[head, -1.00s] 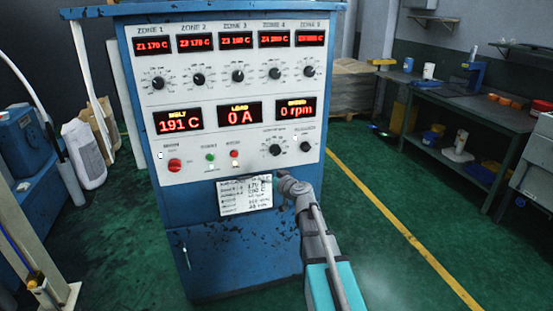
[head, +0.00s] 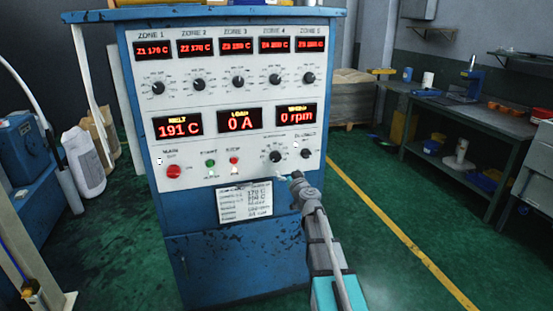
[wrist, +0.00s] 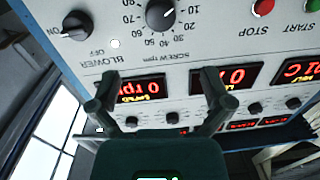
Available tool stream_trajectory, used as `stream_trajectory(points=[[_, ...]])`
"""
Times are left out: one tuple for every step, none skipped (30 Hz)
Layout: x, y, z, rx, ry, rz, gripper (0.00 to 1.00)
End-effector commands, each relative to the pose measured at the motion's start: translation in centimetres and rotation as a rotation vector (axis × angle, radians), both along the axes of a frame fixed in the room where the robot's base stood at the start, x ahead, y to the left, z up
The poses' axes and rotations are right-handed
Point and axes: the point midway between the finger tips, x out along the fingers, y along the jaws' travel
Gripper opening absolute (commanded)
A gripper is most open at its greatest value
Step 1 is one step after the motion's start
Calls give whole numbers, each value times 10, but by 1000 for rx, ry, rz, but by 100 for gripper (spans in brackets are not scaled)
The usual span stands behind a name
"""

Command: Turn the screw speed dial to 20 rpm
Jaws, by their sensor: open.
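The screw speed dial (head: 275,156) is a round black knob low on the right of the white panel. It also shows upside down at the top of the wrist view (wrist: 160,13), with its printed scale around it. The red speed display (head: 297,114) above it reads 0 rpm. My gripper (wrist: 157,80) is open and empty, its fingers spread on either side of the displays in the wrist view, apart from the dial. In the head view my gripper (head: 294,176) is just below and right of the dial, small and partly hidden by my wrist.
The black blower switch (head: 306,153) sits close right of the dial. Green start (head: 211,163) and red stop (head: 234,160) buttons and a big red button (head: 174,171) are to the left. A paper sheet (head: 245,202) hangs below the panel. Green floor is clear right of the cabinet.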

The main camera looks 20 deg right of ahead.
Motion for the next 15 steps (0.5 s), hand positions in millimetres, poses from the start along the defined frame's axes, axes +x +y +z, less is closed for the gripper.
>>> stream_trajectory(points=[[6,0,0,0,0,0,100],[8,0,0,0,0,0,100],[12,0,0,0,0,0,100],[16,0,0,0,0,0,100],[19,0,0,0,0,0,100],[24,0,0,0,0,0,100],[29,0,0,0,0,0,100],[33,0,0,0,0,0,100],[39,1,0,0,0,0,100],[43,1,0,0,0,1,100],[48,1,0,0,0,1,100],[54,1,0,0,0,1,100],[59,2,0,0,0,1,100],[64,2,0,0,0,1,100],[70,2,0,0,0,1,100]])
